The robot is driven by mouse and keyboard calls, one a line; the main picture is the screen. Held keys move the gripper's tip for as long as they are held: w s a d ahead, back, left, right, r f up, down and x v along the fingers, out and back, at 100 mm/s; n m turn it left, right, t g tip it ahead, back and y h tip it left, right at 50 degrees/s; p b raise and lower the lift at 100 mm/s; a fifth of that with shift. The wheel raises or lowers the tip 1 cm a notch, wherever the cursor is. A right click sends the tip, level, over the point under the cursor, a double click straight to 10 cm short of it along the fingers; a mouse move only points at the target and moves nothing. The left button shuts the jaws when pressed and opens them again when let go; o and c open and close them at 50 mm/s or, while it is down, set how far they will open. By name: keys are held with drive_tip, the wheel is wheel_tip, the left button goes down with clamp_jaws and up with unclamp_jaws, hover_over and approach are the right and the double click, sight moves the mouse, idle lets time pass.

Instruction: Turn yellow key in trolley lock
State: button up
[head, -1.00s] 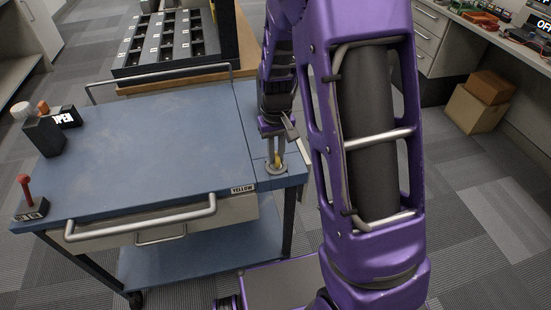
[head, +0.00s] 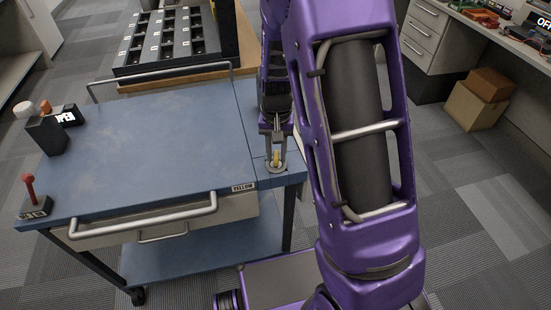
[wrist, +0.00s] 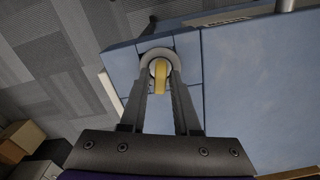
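The yellow key (head: 275,158) stands upright in the round grey lock (head: 275,168) at the right front corner of the blue-topped trolley (head: 150,140). My gripper (head: 275,155) points down over it with one finger on each side. In the wrist view the key (wrist: 160,78) lies between the fingertips of my gripper (wrist: 161,75), with a narrow gap showing on both sides, so the fingers look open around it. The lock ring (wrist: 158,54) shows beyond the fingertips. Whether a fingertip touches the ring is hard to tell.
A trolley drawer with a handle (head: 145,220) and a YELLOW label (head: 243,187) are at the front. Cardboard boxes (head: 478,105) lie on the floor at right.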

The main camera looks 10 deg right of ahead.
drive_tip(key=shift+o, duration=1.2)
drive_tip(key=shift+r, duration=0.1)
